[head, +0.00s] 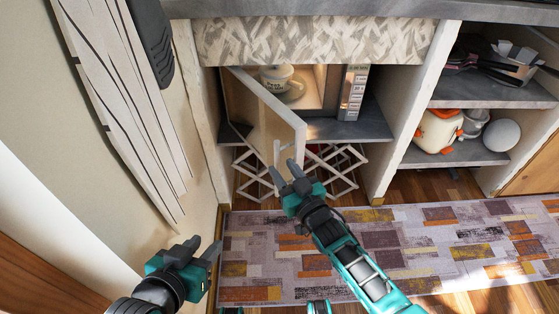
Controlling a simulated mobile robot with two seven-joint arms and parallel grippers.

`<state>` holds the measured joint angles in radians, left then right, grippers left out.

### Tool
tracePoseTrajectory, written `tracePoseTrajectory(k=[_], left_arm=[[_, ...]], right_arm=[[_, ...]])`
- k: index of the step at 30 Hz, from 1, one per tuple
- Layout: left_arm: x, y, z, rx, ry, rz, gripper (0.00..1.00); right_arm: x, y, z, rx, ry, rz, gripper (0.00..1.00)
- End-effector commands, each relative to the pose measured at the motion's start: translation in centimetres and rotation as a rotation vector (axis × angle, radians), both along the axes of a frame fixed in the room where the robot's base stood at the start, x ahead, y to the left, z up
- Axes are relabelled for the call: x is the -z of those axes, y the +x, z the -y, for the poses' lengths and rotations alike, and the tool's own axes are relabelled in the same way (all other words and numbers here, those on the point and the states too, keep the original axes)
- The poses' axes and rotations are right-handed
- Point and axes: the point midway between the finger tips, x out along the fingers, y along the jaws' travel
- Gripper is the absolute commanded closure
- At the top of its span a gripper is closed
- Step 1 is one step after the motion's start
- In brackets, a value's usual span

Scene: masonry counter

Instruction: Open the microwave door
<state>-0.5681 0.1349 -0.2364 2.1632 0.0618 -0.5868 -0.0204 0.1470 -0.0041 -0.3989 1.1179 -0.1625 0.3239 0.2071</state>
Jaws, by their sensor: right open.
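The microwave (353,92) sits on a shelf under the counter, with its button panel on the right side. Its door (272,112) stands open, swung out toward me and hinged on the left.
A wooden lattice rack (343,160) stands below the microwave shelf. Shelves at right hold a cream and orange pot (438,129), a white round object (501,135) and tools. A patterned rug (420,235) covers the floor. A wall stands close at left.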

Motion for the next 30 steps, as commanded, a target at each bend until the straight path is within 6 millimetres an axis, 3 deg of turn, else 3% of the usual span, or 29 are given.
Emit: tracePoseTrajectory(k=[1, 6, 12, 25, 30], left_arm=[[-0.8, -0.1, -0.1, -0.004, 0.001, 0.001, 0.63], [-0.8, -0.5, -0.7, -0.015, 0.011, -0.009, 0.63], [-0.9, -0.5, -1.2, -0.021, 0.021, -0.007, 0.63], [-0.9, -0.6, -1.3, -0.019, 0.026, -0.005, 0.63], [-0.9, -0.6, -1.2, -0.018, 0.025, -0.006, 0.63]], right_arm=[[-0.3, -1.2, 0.6, 0.0, -0.002, -0.005, 0.59], [-0.3, -4.8, 2.3, 0.0, -0.001, -0.004, 0.59], [-0.2, -7.7, 3.7, 0.001, -0.001, -0.002, 0.59], [-0.1, -8.8, 4.2, 0.0, 0.0, 0.001, 0.59], [-0.1, -9.1, 4.5, 0.013, -0.005, -0.019, 0.74]])
